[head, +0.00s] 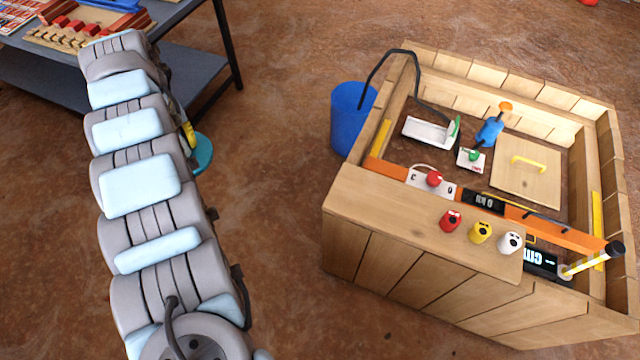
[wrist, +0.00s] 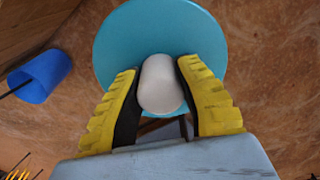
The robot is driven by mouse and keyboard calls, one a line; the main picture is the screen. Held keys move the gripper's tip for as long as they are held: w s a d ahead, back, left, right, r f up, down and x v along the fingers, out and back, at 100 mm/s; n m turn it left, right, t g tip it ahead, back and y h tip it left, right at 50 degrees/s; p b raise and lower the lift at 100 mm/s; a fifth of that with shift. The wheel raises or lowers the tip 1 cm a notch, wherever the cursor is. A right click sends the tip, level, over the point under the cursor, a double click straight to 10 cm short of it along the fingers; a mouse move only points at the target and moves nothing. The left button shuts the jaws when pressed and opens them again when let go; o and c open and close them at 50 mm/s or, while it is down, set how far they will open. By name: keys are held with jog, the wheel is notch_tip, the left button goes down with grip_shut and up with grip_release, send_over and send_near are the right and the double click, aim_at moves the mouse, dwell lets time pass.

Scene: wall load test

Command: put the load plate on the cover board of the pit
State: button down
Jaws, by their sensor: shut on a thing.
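The load plate is a teal disc (wrist: 118,40) with a white rounded knob (wrist: 160,88). My gripper (wrist: 158,72) has its two yellow fingers shut on the knob, one on each side. In the head view the plate (head: 203,154) hangs over the floor left of the pit, mostly hidden behind my arm, with a yellow finger (head: 189,134) above it. The cover board (head: 535,188) is a flat wooden square with a yellow handle (head: 528,162), inside the wooden-walled pit (head: 400,285) at the right. The plate is well apart from the board.
A blue bucket (head: 350,125) stands at the pit's left side; it also shows in the wrist view (wrist: 42,75). An orange beam (head: 515,214) with gauges crosses the pit. Red, yellow and white knobs (head: 481,231) stand on the front ledge. A grey table (head: 190,50) is at the upper left.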

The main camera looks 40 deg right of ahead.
jog(key=s+d+f+p, duration=0.1)
jog(key=s+d+p, duration=0.1)
jog(key=d, duration=0.6)
jog(key=s+d+f+n+p, duration=0.1)
jog(key=d+f+p, duration=0.1)
jog(key=d, duration=0.6)
jog(key=shift+s+d+f+p, duration=0.15)
jog(key=shift+s+d+p, duration=0.25)
jog(key=shift+p, duration=0.45)
jog(key=shift+s+d+f+p, duration=0.15)
jog(key=shift+s+d+p, duration=0.2)
jog(key=shift+d, duration=0.25)
dwell(0.4)
